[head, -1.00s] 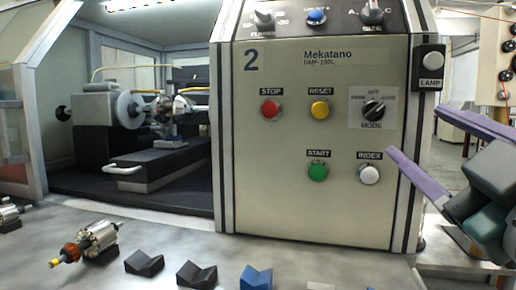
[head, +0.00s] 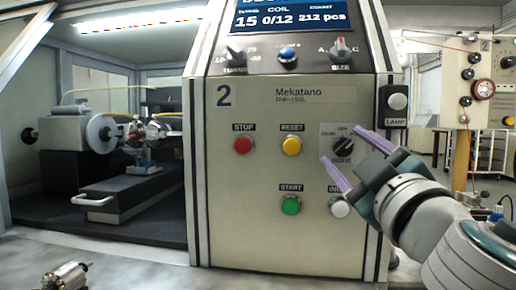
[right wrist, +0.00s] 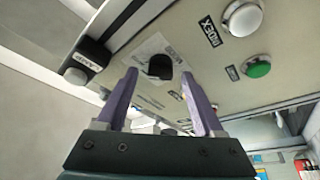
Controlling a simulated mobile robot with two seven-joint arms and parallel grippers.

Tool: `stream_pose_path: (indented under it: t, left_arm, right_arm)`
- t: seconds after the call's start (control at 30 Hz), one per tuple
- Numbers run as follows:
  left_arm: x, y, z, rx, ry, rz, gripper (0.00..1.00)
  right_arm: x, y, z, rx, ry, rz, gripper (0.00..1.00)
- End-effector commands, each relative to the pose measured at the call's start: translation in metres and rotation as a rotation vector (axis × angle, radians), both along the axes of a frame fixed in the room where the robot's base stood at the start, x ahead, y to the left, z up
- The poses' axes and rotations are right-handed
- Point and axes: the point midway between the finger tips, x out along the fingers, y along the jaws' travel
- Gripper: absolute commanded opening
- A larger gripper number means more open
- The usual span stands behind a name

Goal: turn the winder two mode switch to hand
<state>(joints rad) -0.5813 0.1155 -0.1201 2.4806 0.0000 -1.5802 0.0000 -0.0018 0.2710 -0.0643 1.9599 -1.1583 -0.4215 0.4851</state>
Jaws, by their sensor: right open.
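The winder two panel (head: 265,215) bears a black mode switch (head: 343,146) on a pale label plate, below and right of the big "2". Its handle seems to slant to the upper right; its exact setting is too small to read surely. My right gripper (head: 341,147) is open, coming in from the right, with one purple finger above and right of the switch and one below and left. In the right wrist view the black switch knob (right wrist: 160,67) shows between the open fingertips (right wrist: 158,76), not gripped. My left gripper is out of view.
The lower finger is close above the index button.

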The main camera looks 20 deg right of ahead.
Motion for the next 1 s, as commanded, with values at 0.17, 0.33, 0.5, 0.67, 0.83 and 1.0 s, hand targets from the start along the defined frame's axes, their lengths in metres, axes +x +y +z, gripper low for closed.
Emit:
stream_pose_path:
  t: [0.17,0.33,0.5,0.67,0.83,1.0]
  left_arm:
    - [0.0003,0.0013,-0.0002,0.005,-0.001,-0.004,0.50]
    - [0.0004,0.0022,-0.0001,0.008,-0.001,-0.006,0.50]
    - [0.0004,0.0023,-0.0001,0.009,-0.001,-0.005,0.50]
    - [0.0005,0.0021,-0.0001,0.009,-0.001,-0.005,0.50]
    - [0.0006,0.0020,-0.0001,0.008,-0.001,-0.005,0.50]
    - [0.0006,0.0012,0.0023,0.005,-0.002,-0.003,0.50]
  right_arm:
    - [-0.0003,0.0002,-0.0002,0.000,0.000,0.000,0.57]
    - [-0.0004,0.0002,-0.0002,0.000,0.000,0.000,0.38]
    - [-0.0004,0.0002,-0.0002,0.000,0.000,0.000,0.19]
    - [-0.0005,0.0003,-0.0003,0.000,0.000,0.000,0.01]
    - [-0.0005,0.0003,-0.0003,0.000,0.001,0.001,0.00]
    - [-0.0005,0.0002,0.0004,-0.007,0.006,0.001,0.00]
